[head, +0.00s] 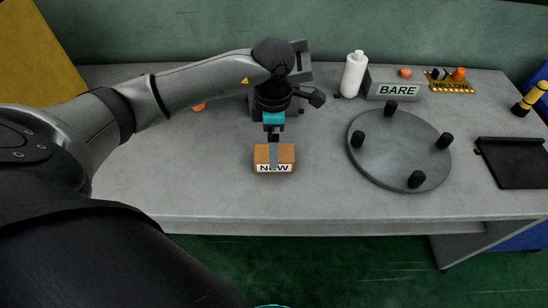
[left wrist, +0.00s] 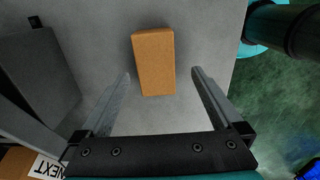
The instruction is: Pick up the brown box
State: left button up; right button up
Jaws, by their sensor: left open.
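My left gripper (head: 273,136) is just behind and above the box, pointing down. In the left wrist view the brown box (left wrist: 154,62) lies between the lines of the two open fingers, ahead of the fingertips (left wrist: 160,75). The fingers are apart and hold nothing. My right gripper is not in view.
A round grey plate (head: 400,165) with black knobs stands right of the box. Behind it are a white bottle (head: 354,75) and a "BARE" block (head: 394,91). A black tray (head: 515,163) lies far right. The table's front edge (head: 340,220) is near the box.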

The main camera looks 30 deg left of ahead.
pick_arm(q)
jog(key=f, duration=0.3)
jog(key=f+b, duration=0.1)
jog(key=f, duration=0.1)
jog(key=shift+w+a, duration=0.1)
jog(key=shift+w, duration=0.2)
jog(key=shift+c, duration=0.2)
grip_shut()
dwell(0.4)
